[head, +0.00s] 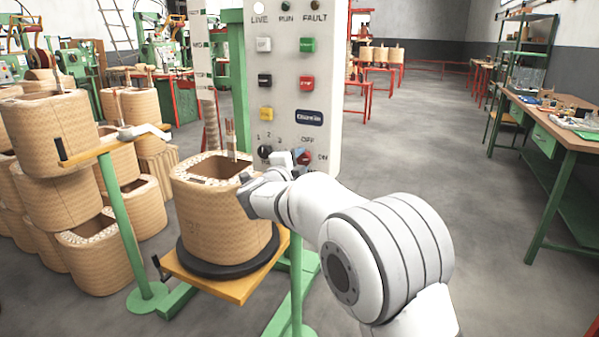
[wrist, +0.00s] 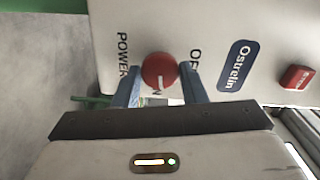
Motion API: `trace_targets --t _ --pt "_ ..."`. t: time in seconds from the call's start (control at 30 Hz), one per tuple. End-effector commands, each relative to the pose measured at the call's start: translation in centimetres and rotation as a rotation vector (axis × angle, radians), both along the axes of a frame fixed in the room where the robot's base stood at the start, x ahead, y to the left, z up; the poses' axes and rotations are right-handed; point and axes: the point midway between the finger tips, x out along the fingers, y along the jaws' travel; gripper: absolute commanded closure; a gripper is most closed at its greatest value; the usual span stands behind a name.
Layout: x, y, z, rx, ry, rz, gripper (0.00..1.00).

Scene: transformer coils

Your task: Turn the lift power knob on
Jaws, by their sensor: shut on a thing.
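The control panel (head: 325,60) stands upright past the coil. Its red lift power knob (head: 305,158) is low on the right, with OFF printed above it and ON to its right. In the wrist view the panel appears turned sideways, and the red knob (wrist: 160,70) sits between my two fingers. My gripper (wrist: 160,80) is shut on the knob, one finger on each side. In the head view my gripper (head: 297,157) partly covers the knob.
A black selector knob (head: 264,151) is left of the red knob. A coil (head: 215,220) stands on a yellow platform (head: 245,288) left of my arm. More coils (head: 45,130) are stacked at the left. Open floor lies right, before a workbench (head: 560,140).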

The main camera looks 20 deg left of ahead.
Motion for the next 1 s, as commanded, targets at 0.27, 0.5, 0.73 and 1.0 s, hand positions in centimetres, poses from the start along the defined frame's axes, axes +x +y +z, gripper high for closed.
trace_targets --t 0.27,0.5,0.73,1.0 --pt "0.12 -0.15 -0.08 0.141 -0.014 -0.003 0.85" --pt "0.12 -0.17 0.05 0.193 -0.017 -0.003 0.85" --pt "0.12 -0.18 0.1 0.203 -0.018 -0.004 0.85" --pt "0.12 -0.16 0.1 0.202 -0.017 -0.003 0.58"
